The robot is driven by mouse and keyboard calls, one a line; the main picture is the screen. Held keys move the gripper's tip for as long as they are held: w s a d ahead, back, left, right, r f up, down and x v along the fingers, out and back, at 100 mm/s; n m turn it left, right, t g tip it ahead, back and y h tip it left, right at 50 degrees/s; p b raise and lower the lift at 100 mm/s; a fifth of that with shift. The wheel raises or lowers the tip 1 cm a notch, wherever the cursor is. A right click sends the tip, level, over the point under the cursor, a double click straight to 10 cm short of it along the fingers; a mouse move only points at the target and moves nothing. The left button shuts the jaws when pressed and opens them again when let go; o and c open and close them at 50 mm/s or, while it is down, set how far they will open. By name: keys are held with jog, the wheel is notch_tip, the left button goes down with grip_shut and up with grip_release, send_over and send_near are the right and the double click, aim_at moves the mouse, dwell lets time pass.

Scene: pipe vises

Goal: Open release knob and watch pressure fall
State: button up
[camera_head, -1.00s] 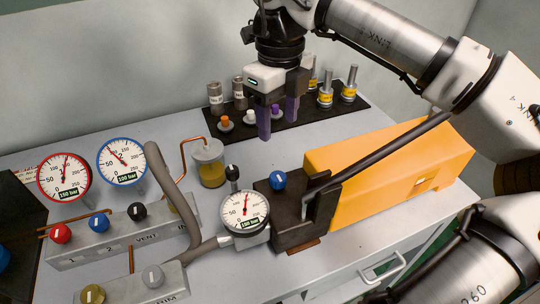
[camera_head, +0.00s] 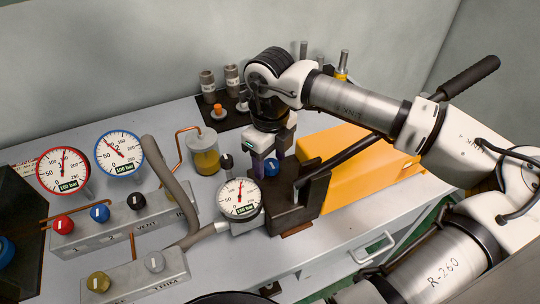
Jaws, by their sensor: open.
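The hand pump has a dark block (camera_head: 290,208) with a yellow-orange body (camera_head: 350,178) behind it. A blue knob (camera_head: 271,167) sits on top of the block. My gripper (camera_head: 269,168) points down there, open, its purple fingers on either side of the blue knob; I cannot tell whether they touch it. A white pressure gauge (camera_head: 239,199) is at the block's left, its needle pointing nearly straight up. A black knob (camera_head: 227,161) stands behind this gauge. I cannot read which knob is marked release.
A manifold with red (camera_head: 63,224), blue (camera_head: 100,213) and black (camera_head: 136,201) knobs is at left, below red-rimmed (camera_head: 63,171) and blue-rimmed (camera_head: 119,151) gauges. A trim block (camera_head: 136,277) is in front. An oil jar (camera_head: 205,158) and the pump lever (camera_head: 468,78) flank my arm.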

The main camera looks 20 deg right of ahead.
jog(key=c, duration=1)
